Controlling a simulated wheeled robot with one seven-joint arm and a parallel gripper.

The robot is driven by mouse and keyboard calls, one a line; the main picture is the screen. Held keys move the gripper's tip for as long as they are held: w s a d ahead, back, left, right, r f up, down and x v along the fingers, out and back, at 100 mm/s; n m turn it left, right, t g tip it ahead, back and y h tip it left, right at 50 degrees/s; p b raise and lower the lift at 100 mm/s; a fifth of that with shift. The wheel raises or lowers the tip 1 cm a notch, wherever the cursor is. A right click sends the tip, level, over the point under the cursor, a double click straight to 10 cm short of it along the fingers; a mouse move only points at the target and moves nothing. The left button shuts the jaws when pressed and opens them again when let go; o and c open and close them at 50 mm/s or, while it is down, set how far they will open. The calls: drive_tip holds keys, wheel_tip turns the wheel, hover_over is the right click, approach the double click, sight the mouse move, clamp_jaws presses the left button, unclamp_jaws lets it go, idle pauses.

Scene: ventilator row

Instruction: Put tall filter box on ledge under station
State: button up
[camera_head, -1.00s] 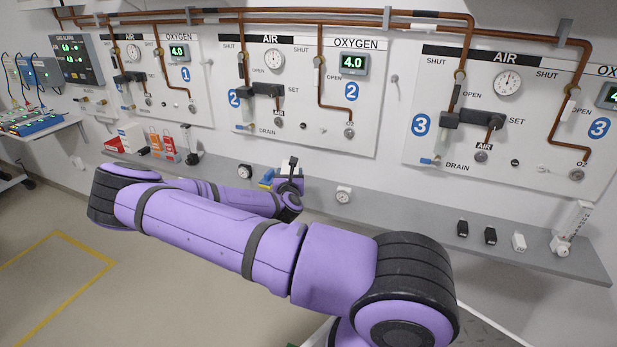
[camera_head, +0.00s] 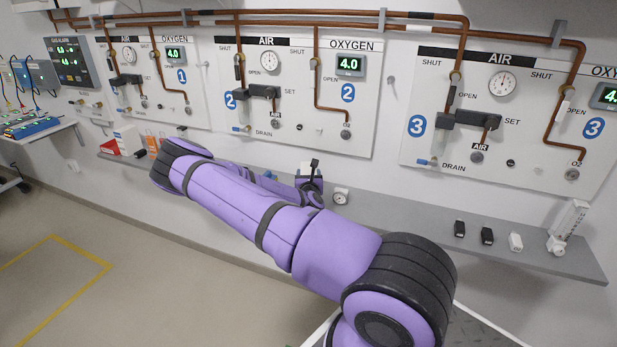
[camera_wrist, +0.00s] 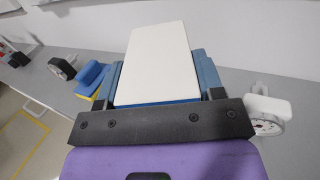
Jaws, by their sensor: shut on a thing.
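My gripper (camera_wrist: 160,97) is shut on a white box (camera_wrist: 157,58) with a blue lower edge, which looks like the tall filter box. In the wrist view the box lies between the two fingers, its broad white face toward the camera. In the head view my gripper (camera_head: 309,184) is at the wall ledge (camera_head: 400,212), below station 2's panel (camera_head: 300,130) and a little left of a round gauge (camera_head: 341,196). Only a small white part of the box shows there. I cannot tell whether the box touches the ledge.
Several small black and white items and a clear flowmeter (camera_head: 568,226) stand at the right. A red box (camera_head: 110,147) is far left.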

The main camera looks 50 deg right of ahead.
drive_tip(key=shift+f, duration=0.2)
drive_tip(key=o, duration=1)
